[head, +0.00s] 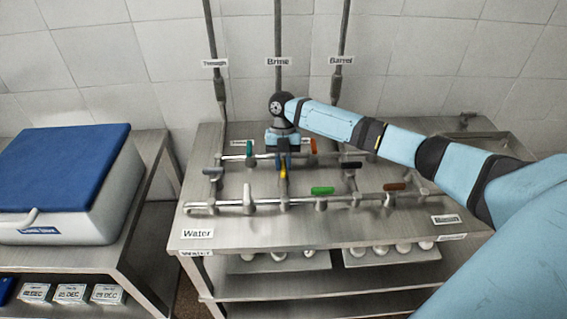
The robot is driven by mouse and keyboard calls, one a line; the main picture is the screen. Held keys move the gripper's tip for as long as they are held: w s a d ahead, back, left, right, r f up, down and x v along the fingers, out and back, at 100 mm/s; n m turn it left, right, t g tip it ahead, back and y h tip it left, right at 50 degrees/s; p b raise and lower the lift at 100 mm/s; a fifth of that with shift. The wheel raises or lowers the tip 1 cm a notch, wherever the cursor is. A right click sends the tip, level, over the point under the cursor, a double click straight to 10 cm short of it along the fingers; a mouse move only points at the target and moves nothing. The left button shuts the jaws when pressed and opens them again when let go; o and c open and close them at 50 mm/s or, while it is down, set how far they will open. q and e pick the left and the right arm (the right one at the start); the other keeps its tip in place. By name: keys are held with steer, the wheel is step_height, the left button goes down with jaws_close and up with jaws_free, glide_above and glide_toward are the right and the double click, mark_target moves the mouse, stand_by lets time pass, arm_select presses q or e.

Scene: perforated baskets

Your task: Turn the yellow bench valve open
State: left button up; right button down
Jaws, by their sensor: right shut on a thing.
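My right gripper (283,164) reaches down from above and is shut on this handle. Its fingers hide the handle's upper part. The handle's visible part looks lined up away from me, across the pipe (262,202). My left gripper is not in view.
Upright pipes run up the tiled wall behind. A blue-lidded cooler (62,165) stands on the left table.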

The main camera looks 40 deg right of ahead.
steer(key=shift+n, duration=0.4)
steer(key=c, duration=1.1)
jaws_free()
steer(key=shift+o, duration=0.2)
steer(key=shift+r, duration=0.1)
steer(key=b+v, duration=0.1)
steer(key=v, duration=1.2)
steer(key=shift+w+r, duration=0.15)
steer(key=shift+r, duration=0.2)
steer(key=shift+a, duration=0.15)
